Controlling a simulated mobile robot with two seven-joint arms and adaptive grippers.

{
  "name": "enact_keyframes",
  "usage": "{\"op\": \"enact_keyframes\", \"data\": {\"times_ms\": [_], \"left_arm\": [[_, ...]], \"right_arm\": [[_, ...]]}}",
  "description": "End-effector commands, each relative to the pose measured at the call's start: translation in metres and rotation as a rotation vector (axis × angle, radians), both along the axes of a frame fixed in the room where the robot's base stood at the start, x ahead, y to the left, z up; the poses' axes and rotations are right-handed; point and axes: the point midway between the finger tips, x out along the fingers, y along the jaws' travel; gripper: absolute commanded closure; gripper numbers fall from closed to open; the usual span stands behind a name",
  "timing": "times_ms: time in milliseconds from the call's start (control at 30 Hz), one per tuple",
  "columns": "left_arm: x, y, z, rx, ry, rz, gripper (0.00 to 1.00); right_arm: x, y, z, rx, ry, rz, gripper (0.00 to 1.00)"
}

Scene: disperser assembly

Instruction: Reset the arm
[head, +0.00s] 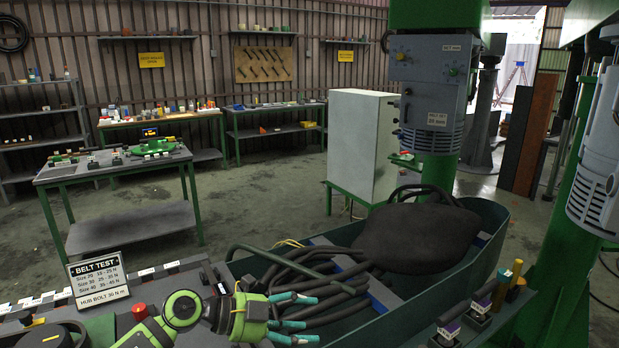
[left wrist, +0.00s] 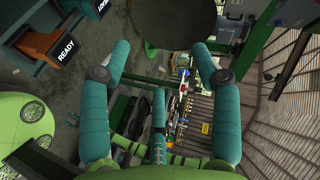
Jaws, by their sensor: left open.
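My left arm reaches in from the bottom left of the head view. Its green wrist ends in the left gripper (head: 303,318), whose teal fingers point right and are spread apart. The gripper is near the front bench edge, beside the green trough (head: 455,262) in this view. In the left wrist view the teal fingers (left wrist: 160,65) are wide apart, with nothing held between them. A dark round shape (left wrist: 172,22) shows beyond the fingertips; I cannot tell whether anything touches it. My right gripper is in neither view.
The trough holds dark hoses (head: 300,270) and a black sack-like lump (head: 415,238). A "BELT TEST" sign (head: 98,279) and a red button (head: 139,311) are on the front bench. Small coloured parts (head: 480,305) stand at right. A green machine column (head: 438,170) rises behind.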

Motion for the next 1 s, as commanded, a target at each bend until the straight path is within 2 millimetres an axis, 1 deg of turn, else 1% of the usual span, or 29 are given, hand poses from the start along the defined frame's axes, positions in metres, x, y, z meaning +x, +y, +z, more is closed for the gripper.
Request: {"op": "enact_keyframes", "data": {"times_ms": [33,67,100,167,200,233,267,333,367,400,467,500,567,600,633,667,700,767,800,900,1000], "left_arm": [[-0.008,-0.019,0.014,-0.151,-0.023,0.034,0.37],[-0.010,-0.025,0.024,-0.240,-0.038,0.068,0.37],[-0.011,-0.030,0.037,-0.351,-0.050,0.125,0.37],[-0.011,-0.027,0.054,-0.505,-0.055,0.235,0.37],[-0.009,-0.019,0.062,-0.595,-0.050,0.322,0.37],[-0.007,-0.012,0.065,-0.656,-0.039,0.392,0.37],[-0.005,-0.002,0.067,-0.710,-0.024,0.468,0.37],[-0.002,0.026,0.060,-0.809,0.028,0.659,0.37],[-0.002,0.040,0.054,-0.840,0.058,0.746,0.37],[-0.003,0.059,0.041,-0.867,0.105,0.864,0.37],[-0.009,0.087,0.015,-0.882,0.189,1.042,0.37],[-0.017,0.105,-0.006,-0.874,0.256,1.158,0.37],[-0.035,0.129,-0.041,-0.837,0.368,1.323,0.37],[-0.051,0.142,-0.064,-0.798,0.445,1.420,0.37],[-0.064,0.150,-0.081,-0.763,0.504,1.486,0.37],[-0.078,0.157,-0.096,-0.724,0.562,1.544,0.37],[-0.097,0.164,-0.115,-0.671,0.636,1.610,0.37],[-0.124,0.172,-0.138,-0.591,0.734,1.685,0.37],[-0.141,0.175,-0.150,-0.542,0.792,1.722,0.37],[-0.179,0.179,-0.173,-0.432,0.915,1.784,0.37],[-0.212,0.180,-0.188,-0.334,1.017,1.820,0.37]], "right_arm": [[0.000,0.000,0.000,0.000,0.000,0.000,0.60],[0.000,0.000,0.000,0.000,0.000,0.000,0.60],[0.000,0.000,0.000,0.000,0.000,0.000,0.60],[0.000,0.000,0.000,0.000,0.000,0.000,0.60],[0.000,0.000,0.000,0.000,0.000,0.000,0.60],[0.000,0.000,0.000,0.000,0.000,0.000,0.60],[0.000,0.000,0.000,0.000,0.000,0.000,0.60],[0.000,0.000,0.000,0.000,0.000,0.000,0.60],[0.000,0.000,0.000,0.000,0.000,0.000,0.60],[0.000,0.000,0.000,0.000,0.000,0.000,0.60],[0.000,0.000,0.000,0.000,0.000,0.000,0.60],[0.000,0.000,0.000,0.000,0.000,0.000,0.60],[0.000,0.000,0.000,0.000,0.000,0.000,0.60],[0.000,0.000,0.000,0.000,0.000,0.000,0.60],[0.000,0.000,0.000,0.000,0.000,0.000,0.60],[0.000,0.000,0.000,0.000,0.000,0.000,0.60],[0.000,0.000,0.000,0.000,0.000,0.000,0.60],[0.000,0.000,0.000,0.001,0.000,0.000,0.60],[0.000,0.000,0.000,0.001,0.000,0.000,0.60],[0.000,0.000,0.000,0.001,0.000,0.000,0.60],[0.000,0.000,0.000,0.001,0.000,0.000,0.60]]}}
